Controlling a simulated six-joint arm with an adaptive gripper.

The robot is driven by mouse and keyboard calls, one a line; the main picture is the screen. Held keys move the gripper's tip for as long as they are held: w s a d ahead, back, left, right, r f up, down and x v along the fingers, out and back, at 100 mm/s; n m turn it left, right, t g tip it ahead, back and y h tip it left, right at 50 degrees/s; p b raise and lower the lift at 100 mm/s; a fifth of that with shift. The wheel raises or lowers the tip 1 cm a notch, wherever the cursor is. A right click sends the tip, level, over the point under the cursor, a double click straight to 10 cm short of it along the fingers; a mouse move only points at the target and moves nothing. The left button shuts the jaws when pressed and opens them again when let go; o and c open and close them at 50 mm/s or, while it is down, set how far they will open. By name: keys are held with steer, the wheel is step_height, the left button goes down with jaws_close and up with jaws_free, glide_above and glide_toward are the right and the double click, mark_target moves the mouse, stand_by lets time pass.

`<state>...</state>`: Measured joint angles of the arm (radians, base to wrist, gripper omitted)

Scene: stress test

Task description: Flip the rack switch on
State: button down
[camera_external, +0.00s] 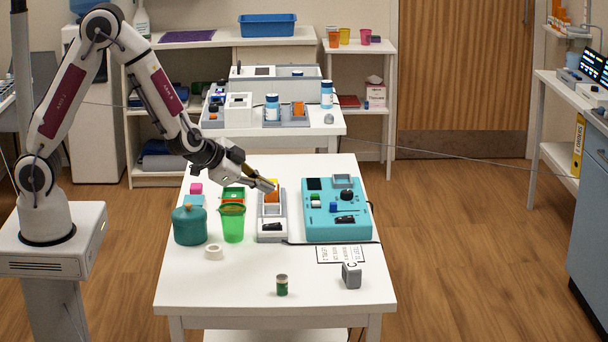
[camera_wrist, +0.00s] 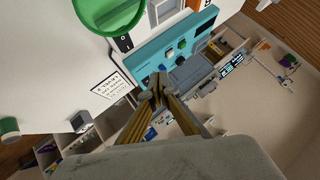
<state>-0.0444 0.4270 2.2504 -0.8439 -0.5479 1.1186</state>
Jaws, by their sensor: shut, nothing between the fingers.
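A white and grey rack (camera_external: 267,238) stands on the near table with an orange and yellow piece in its upper part. Its black rocker switch (camera_external: 271,226) is at the front end. In the wrist view a black rocker switch (camera_wrist: 123,43) with light markings shows beside the green cup; I cannot tell its position. My gripper (camera_external: 271,186) is over the rear part of the rack, behind the switch. In the wrist view its fingertips (camera_wrist: 157,82) are together, with nothing between them.
A teal panel box (camera_external: 314,230) with knobs and its own black switch stands right of the rack. A green cup (camera_external: 233,224) and a teal pot (camera_external: 189,226) stand left. A tape roll (camera_external: 214,251), a small jar (camera_external: 282,286) and a grey block (camera_external: 351,276) are in front.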

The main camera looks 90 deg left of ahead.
mark_target(269, 226)
steer(key=shift+w+f, duration=0.2)
steer(key=shift+f, duration=1.05)
steer(key=shift+w+f, duration=0.15)
steer(key=shift+f, duration=1.15)
steer(key=shift+w+f, duration=0.2)
steer(key=shift+f, duration=1.05)
steer(key=shift+f, duration=0.6)
steer(key=shift+r, duration=0.15)
steer(key=shift+s+r, duration=0.1)
steer(key=shift+r, duration=0.3)
steer(key=shift+r, duration=0.2)
steer(key=shift+s+r, duration=0.15)
steer(key=shift+r, duration=1.05)
steer(key=shift+s+r, duration=0.15)
steer(key=shift+r, duration=1)
